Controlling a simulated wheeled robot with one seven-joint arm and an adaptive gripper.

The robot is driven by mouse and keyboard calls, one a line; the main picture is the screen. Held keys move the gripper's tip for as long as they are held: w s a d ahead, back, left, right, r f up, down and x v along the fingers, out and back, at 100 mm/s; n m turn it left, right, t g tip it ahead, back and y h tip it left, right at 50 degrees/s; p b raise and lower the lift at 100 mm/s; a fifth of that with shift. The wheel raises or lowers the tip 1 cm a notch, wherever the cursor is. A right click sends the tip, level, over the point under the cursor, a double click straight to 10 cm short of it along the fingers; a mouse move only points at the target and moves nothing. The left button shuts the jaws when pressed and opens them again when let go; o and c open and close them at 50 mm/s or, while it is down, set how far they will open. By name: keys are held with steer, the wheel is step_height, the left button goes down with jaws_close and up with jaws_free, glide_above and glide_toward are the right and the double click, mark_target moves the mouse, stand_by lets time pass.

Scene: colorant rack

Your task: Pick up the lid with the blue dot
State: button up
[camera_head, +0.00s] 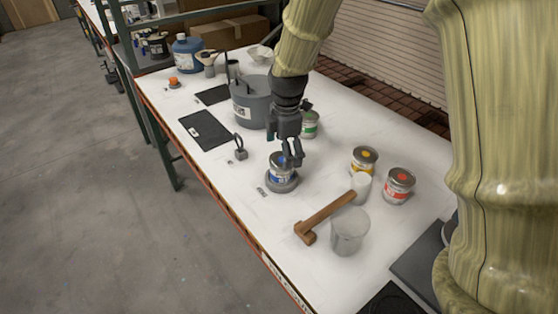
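A small metal can with a blue label (277,176) stands on a round grey base (284,187) near the middle of the white table. Its lid (277,158) is on top, partly hidden by my gripper, with a bit of blue showing beside the fingers. My gripper (293,161) points down from above, its fingertips at the lid's right side. The fingers overlap the can in this view. I cannot tell whether they touch the lid or how far apart they are.
Cans with green (310,128), yellow (363,160) and red (398,187) markings stand on the table (225,180). A wooden mallet-like tool (325,216) lies by a clear beaker (348,232). A grey bucket (250,105) stands behind.

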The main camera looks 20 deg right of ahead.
mark_target(283, 157)
steer(key=shift+w+d+f, duration=0.1)
steer(key=shift+w+f, duration=0.1)
steer(key=shift+f, duration=0.4)
steer(key=shift+w+d+f, duration=0.1)
steer(key=shift+w+f, duration=0.05)
steer(key=shift+f, duration=0.45)
steer(key=shift+w+a+f+p, duration=0.1)
steer(key=shift+a+f+p, duration=0.15)
steer(key=shift+f, duration=0.2)
steer(key=shift+s, duration=0.2)
steer(key=shift+w+d+f, duration=0.1)
steer(key=shift+w, duration=0.05)
steer(key=shift+c, duration=0.7)
steer(key=c, duration=0.6)
